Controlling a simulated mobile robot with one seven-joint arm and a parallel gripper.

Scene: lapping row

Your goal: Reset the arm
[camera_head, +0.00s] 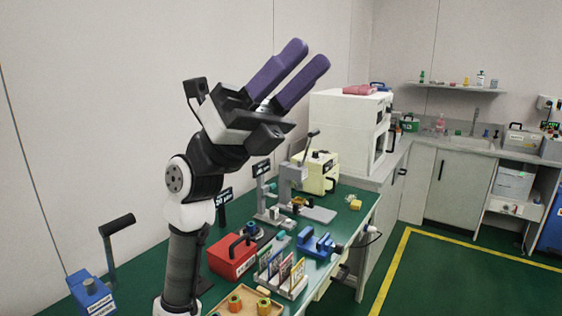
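My arm rises from the lower left of the head view, with white and black links. My gripper (305,66) is at its end, raised well above the green bench and pointing up and to the right. Its two purple fingers stand apart with a gap between them. Nothing shows between the fingers, so it is open and empty. It touches nothing that I can see.
The green bench (340,222) holds a red box (232,257), a blue vise (318,243), a card rack (283,272), grey presses and a wooden tray (245,299). A blue device with a lever (92,295) stands left. A white cabinet (345,130) stands behind. The floor at right is clear.

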